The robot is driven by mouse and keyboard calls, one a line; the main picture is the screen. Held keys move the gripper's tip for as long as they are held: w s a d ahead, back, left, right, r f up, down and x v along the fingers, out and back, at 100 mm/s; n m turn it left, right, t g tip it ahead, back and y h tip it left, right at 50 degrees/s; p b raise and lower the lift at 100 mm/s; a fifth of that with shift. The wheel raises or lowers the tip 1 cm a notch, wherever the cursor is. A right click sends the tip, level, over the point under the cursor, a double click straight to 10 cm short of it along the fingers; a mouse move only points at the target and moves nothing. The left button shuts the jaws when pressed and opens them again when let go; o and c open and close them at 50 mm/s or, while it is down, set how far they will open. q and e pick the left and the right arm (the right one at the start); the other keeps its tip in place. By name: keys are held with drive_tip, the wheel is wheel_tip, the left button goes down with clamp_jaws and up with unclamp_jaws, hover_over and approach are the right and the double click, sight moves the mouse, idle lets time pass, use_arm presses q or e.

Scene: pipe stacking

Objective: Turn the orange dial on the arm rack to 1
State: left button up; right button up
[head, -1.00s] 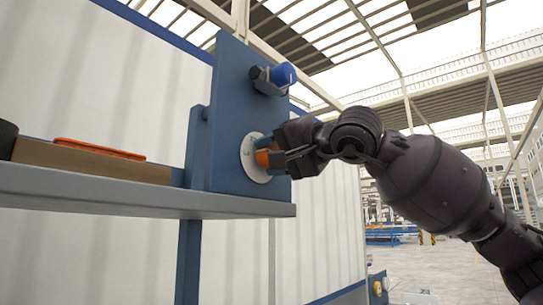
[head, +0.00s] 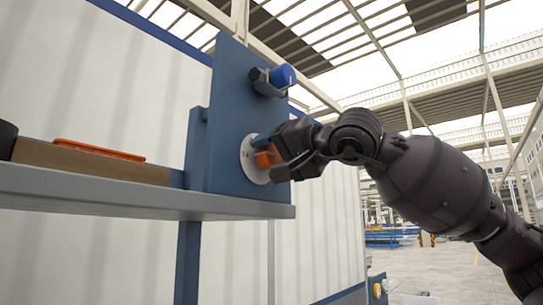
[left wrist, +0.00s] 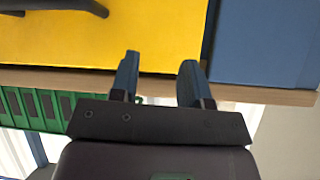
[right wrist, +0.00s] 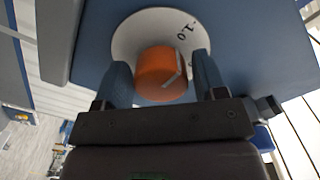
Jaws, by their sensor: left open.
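The orange dial (head: 267,157) sits on a round white plate (head: 248,160) on the blue panel of the arm rack (head: 228,115). In the right wrist view, the dial (right wrist: 160,75) shows a pale line towards its upper right. Above that line, the plate carries the printed marks 1 and 0 (right wrist: 182,30). My right gripper (head: 284,152) is at the dial, with one finger on each side (right wrist: 160,78). Whether both fingers press on it is unclear. My left gripper (left wrist: 158,80) is open and empty, below a yellow surface in its wrist view.
A blue knob (head: 283,76) sticks out of the panel above the dial. Green bins (left wrist: 35,108) show in the left wrist view. The hall is open to the right.

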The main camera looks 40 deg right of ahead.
drive_tip(key=shift+o, duration=0.6)
use_arm(q)
drive_tip(key=shift+w, duration=0.1)
use_arm(e)
drive_tip(key=shift+s+b, duration=0.45)
drive_tip(key=shift+b, duration=0.3)
drive_tip(key=shift+s+d+f+b, duration=0.15)
drive_tip(key=shift+s+f+b, duration=0.2)
drive_tip(key=shift+s+b, duration=0.65)
use_arm(q)
drive_tip(key=f, duration=0.1)
drive_tip(key=f+b, duration=0.1)
drive_tip(key=w+f+b, duration=0.1)
drive_tip(key=shift+d+f, duration=0.3)
use_arm(e)
drive_tip(key=s, duration=0.8)
drive_tip(key=shift+d+r, duration=0.35)
drive_tip(key=shift+r, duration=0.05)
use_arm(q)
drive_tip(key=shift+s+f, duration=0.1)
drive_tip(key=shift+s, duration=0.05)
drive_tip(key=shift+s, duration=0.1)
